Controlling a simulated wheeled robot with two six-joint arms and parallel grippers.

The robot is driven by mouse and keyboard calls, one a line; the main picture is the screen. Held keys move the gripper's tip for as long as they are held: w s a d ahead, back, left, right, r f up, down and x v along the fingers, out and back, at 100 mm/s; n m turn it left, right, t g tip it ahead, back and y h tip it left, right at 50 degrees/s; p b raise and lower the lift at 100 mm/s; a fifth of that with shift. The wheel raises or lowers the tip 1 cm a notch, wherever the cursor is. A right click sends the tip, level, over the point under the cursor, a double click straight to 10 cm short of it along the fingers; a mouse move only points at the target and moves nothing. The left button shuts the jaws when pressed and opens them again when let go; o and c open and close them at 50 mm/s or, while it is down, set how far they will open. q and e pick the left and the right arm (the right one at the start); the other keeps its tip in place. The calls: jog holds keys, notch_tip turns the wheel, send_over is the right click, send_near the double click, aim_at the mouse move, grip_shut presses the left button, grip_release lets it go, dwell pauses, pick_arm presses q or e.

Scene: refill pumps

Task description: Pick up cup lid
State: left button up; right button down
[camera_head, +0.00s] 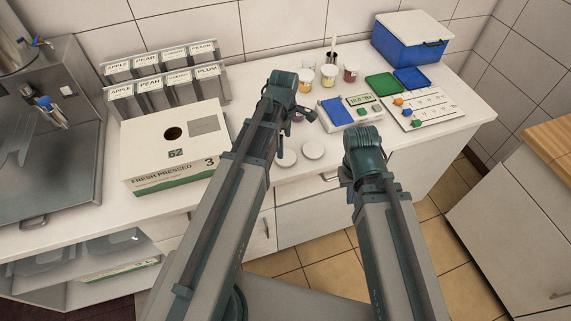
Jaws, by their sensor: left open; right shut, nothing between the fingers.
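Two round white cup lids lie flat on the white counter, the right lid (313,150) and the left lid (286,158), close together near the front edge. My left gripper (307,113) is open above the counter, behind the lids and left of the blue-topped device. Its own arm partly hides it, and a purple cup (298,117) shows partly beside it. My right gripper is shut and empty, mostly hidden behind its own arm, right of the lids.
A scale-like device (361,101) and a panel with coloured knobs (425,108) lie right of the lids. A blue box (409,50) stands at the back right. A juice carton box (150,165) and labelled dispensers (165,87) stand left. The counter's front edge is near the lids.

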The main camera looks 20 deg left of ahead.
aim_at(286, 158)
pick_arm(q)
jog(key=shift+f+b, duration=0.3)
jog(key=shift+f, duration=0.5)
pick_arm(e)
jog(key=shift+f, duration=0.8)
pick_arm(q)
notch_tip(286, 158, down, 5)
jog(key=b, duration=0.5)
jog(key=shift+a+f, duration=0.1)
jog(key=shift+f, duration=0.05)
pick_arm(e)
notch_tip(286, 158, down, 5)
jog(key=shift+f, duration=0.1)
pick_arm(q)
jog(key=c, duration=1)
